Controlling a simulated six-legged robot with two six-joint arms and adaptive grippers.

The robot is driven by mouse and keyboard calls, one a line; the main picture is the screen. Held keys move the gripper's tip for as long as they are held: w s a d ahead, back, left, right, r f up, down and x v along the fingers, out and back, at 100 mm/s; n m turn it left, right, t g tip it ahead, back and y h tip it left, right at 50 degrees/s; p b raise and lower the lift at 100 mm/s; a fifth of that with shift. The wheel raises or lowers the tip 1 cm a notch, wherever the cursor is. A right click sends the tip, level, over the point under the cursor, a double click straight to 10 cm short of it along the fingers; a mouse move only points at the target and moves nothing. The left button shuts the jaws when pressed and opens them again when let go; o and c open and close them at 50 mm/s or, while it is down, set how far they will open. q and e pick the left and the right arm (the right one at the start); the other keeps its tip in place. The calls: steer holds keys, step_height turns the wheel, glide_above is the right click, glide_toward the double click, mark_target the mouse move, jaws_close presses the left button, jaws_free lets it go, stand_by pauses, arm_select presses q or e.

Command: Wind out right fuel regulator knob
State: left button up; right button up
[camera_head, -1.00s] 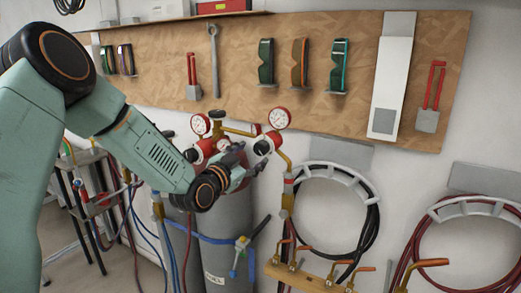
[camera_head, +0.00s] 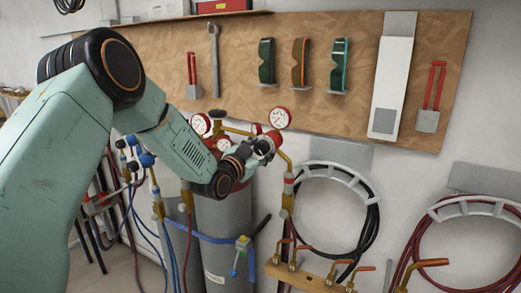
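A red and brass fuel regulator (camera_head: 274,138) with white round gauges sits on top of a grey gas cylinder (camera_head: 222,225). One gauge (camera_head: 280,118) stands at its upper right and another (camera_head: 200,124) at its left. My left arm comes in from the left, and my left gripper (camera_head: 258,150) is at the right side of the regulator, where the right knob sits. The dark fingers cover most of the knob, so I cannot tell whether they are closed on it or only around it. My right gripper is not in view.
Blue and red hoses (camera_head: 160,240) hang left of the cylinder. A coiled black hose (camera_head: 372,220) hangs on the wall to the right, above a wooden rack (camera_head: 305,279) of brass torches. A tool board (camera_head: 300,65) with glasses is behind.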

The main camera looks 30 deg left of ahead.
arm_select(q)
steer(key=c, duration=0.8)
steer(key=shift+c, duration=0.2)
steer(key=shift+n, duration=0.3)
